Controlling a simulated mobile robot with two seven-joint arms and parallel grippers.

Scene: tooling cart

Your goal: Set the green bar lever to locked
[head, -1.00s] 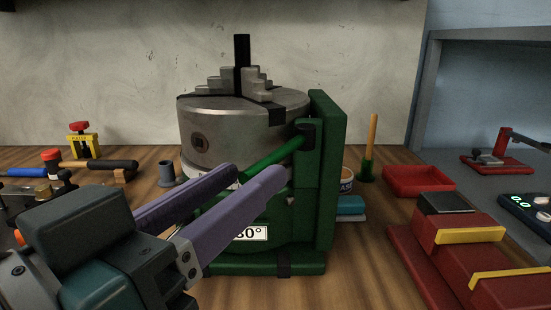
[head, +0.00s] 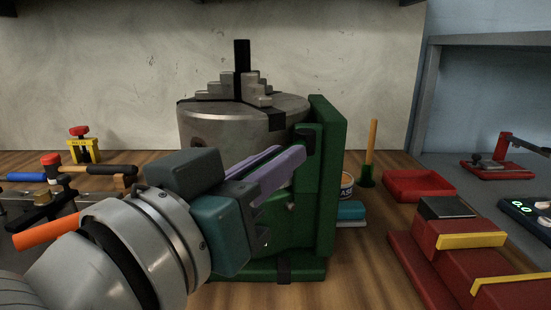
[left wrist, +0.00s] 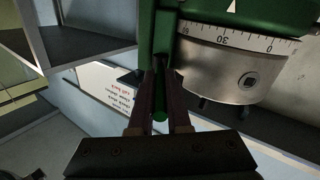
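The green bar lever shows in the left wrist view (left wrist: 160,108) as a bar between my left gripper's fingers, which lie close along both its sides. Its pivot (head: 305,140) is on the green upright of the rotary table, right of the grey chuck (head: 235,125). In the head view my left gripper (head: 290,160) reaches in from the left and its purple fingers, close together, hide most of the bar. A degree scale (left wrist: 235,38) shows on the rotary table in the left wrist view. The lock state is not readable. My right gripper is not in view.
Left are a yellow and red clamp block (head: 84,148), tools and an orange handle (head: 45,232). Right are an amber-handled tool (head: 372,145), a red tray (head: 418,185) and red stepped blocks (head: 450,240). Bare wood lies at front centre (head: 330,285).

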